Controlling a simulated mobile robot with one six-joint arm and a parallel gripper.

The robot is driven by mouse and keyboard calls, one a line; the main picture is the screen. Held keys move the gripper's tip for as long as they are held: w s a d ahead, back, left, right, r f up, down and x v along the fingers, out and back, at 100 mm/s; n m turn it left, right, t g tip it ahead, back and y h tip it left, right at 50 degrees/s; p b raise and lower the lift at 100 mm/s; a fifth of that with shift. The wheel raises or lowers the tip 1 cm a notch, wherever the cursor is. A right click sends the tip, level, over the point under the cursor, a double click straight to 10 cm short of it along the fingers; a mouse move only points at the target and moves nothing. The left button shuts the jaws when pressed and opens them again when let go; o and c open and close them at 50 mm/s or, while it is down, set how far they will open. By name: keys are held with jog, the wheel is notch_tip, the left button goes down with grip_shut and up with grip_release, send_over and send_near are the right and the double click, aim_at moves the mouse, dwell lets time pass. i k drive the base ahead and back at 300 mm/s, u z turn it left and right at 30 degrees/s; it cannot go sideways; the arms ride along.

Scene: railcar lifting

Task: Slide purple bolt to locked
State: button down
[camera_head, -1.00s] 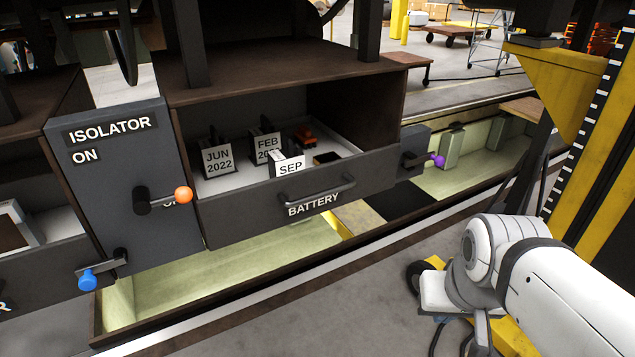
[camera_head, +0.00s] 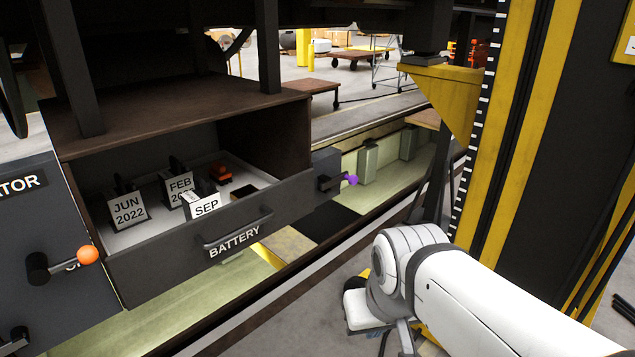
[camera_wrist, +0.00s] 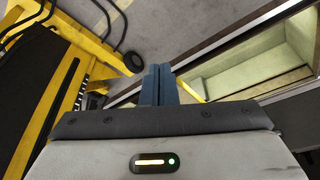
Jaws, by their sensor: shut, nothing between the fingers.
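The purple bolt knob (camera_head: 352,179) sticks out at the right end of a dark bolt mount (camera_head: 325,168), beside the right end of the open battery drawer (camera_head: 215,235). My gripper shows in the wrist view (camera_wrist: 158,84), with its two blue-grey fingers together and nothing between them. It points down toward the floor and pit edge, apart from the bolt. The purple bolt is not visible in the wrist view. In the head view my white arm is at the lower right, and the gripper's fingers cannot be made out there.
The drawer holds date cards and a small orange-red item (camera_head: 221,174). An orange-knobbed lever (camera_head: 88,255) is on the isolator panel (camera_head: 30,225) at left. A yellow-and-black lifting post (camera_head: 500,130) stands at right. A lit pit (camera_head: 200,300) runs below the drawer.

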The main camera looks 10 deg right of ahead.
aim_at(352, 180)
jog(key=u, duration=2.3)
jog(key=k, duration=1.15)
jog(key=z, duration=2.2)
jog(key=i, duration=1)
jog(key=z, duration=0.05)
